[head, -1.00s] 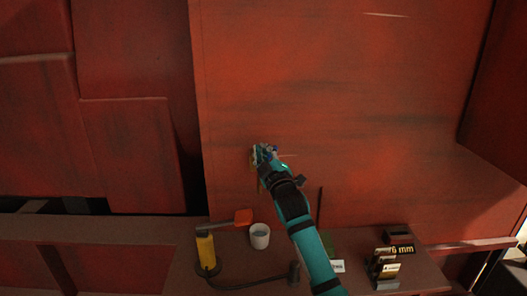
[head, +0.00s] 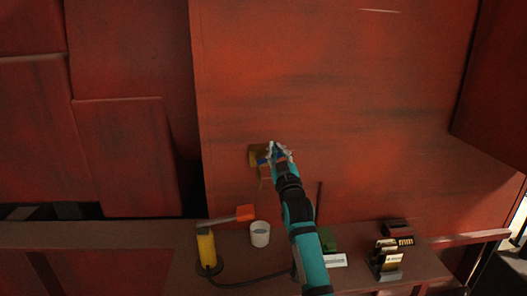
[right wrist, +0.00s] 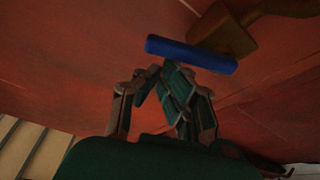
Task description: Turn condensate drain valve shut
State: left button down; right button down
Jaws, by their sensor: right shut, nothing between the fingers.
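The condensate drain valve has a brass body (head: 255,153) on the red wall, with a blue handle (head: 262,161) partly hidden by my right gripper. In the right wrist view, the blue handle (right wrist: 190,54) lies nearly crosswise, tilted slightly down to the right, in front of the brass body (right wrist: 228,38). My right gripper (head: 277,148) is at the right side of the valve. In the right wrist view, its fingers (right wrist: 163,76) come together just below the blue handle, with nothing between them; I cannot tell whether they touch it. My left gripper is not in view.
Below the wall is a brown ledge. It holds a yellow cylinder (head: 206,249) with an orange-ended lever (head: 245,213), a white cup (head: 260,234), a green block (head: 327,239) and a dark rack (head: 386,262) of labelled pieces. The wall around the valve is mostly clear.

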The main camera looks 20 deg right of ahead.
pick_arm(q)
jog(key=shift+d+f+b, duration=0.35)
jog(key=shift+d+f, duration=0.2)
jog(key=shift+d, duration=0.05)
pick_arm(e)
jog(key=f+m, duration=0.1)
jog(key=d+m+h, duration=0.1)
jog(key=m, duration=0.1)
jog(key=shift+s+f+m, duration=0.15)
jog(key=shift+f+m, duration=0.15)
jog(key=shift+f, duration=0.05)
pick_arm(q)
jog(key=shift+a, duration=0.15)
pick_arm(e)
jog(key=shift+f, duration=0.15)
